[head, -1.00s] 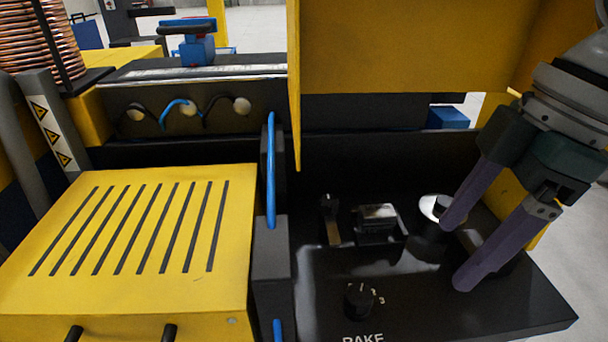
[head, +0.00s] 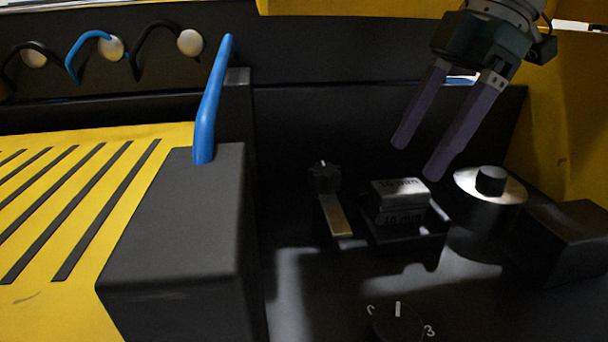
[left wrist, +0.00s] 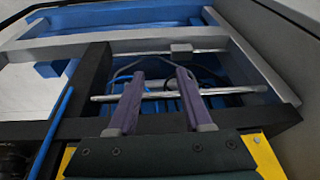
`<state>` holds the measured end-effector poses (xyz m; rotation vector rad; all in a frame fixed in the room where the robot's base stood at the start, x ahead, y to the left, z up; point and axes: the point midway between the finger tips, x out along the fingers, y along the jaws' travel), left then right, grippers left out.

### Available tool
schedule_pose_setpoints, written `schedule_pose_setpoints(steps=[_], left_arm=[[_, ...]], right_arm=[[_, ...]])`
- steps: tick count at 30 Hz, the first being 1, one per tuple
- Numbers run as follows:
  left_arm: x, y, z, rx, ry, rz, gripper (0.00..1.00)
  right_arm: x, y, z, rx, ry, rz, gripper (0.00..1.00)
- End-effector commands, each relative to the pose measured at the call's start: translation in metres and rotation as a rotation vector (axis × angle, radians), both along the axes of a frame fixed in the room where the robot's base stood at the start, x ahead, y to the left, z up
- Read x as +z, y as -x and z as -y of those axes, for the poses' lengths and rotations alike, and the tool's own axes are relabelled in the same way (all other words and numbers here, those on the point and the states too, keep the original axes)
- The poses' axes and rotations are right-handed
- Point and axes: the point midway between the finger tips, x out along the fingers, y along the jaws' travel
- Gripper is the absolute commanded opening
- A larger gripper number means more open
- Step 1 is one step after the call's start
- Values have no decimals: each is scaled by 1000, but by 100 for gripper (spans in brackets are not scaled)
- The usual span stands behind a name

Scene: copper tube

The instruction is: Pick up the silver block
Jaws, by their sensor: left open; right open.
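The silver block (head: 401,192), marked 16 mm, lies in a small dark holder on the black panel in the head view. A second marking shows just below its top face, and I cannot tell if that is another block. My right gripper (head: 415,162) is open and empty, its purple fingers pointing down just above and behind the block, apart from it. My left gripper (left wrist: 158,103) shows only in the left wrist view. It is open, with a metal rod (left wrist: 145,94) crossing the view beyond its fingers; I cannot tell whether they touch it.
A round silver-topped knob (head: 489,185) stands right of the block. A black lever with a brass-coloured strip (head: 336,215) is on its left. A dark box (head: 175,230) with a blue handle (head: 212,105) stands further left. A numbered dial (head: 397,322) is in front.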

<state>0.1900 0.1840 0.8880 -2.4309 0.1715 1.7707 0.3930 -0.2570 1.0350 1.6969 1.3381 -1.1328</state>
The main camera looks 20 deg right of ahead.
Motion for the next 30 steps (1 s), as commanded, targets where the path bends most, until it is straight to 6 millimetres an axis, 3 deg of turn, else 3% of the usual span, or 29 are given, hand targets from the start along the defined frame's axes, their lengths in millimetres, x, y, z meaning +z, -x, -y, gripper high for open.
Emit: schedule_pose_setpoints(steps=[9,18,30], left_arm=[[-4,0,0,1,1,0,50],[-4,0,1,4,5,0,50],[-4,0,2,5,8,1,50]], right_arm=[[-46,-5,-6,1,1,-2,80],[-50,-6,-8,0,1,0,79],[-49,-6,-8,0,1,0,34]])
